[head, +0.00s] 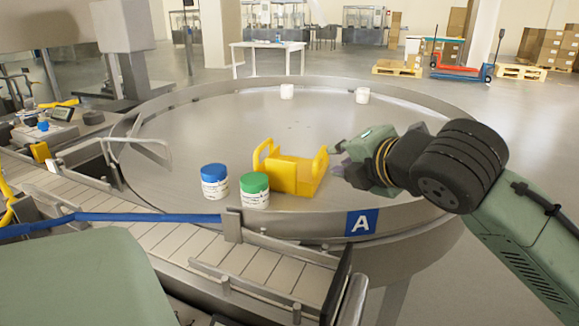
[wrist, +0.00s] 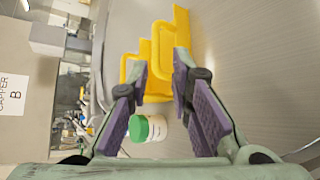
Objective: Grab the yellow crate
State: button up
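The yellow crate (head: 292,178) stands on the round metal table, with a raised handle at each end. In the wrist view the crate (wrist: 158,58) lies ahead of my gripper. My gripper (head: 342,159) is at the crate's right side, close to its right handle. In the wrist view my gripper (wrist: 158,82) has its two fingers spread apart, with the near handle showing at the gap between the tips. I cannot tell whether the fingers touch the handle. Nothing is held.
A green-lidded jar (head: 254,190) stands close in front of the crate, with a blue-lidded jar (head: 215,181) left of it. A conveyor (head: 170,245) runs along the front left. The table behind the crate is clear.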

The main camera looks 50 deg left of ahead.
aim_at(322, 154)
jog(key=x, duration=0.3)
jog(key=p+x, duration=0.1)
jog(key=x, duration=0.3)
jog(key=shift+w+a+r, duration=0.15)
jog(key=shift+a+r, duration=0.05)
jog(key=shift+c, duration=0.4)
grip_shut()
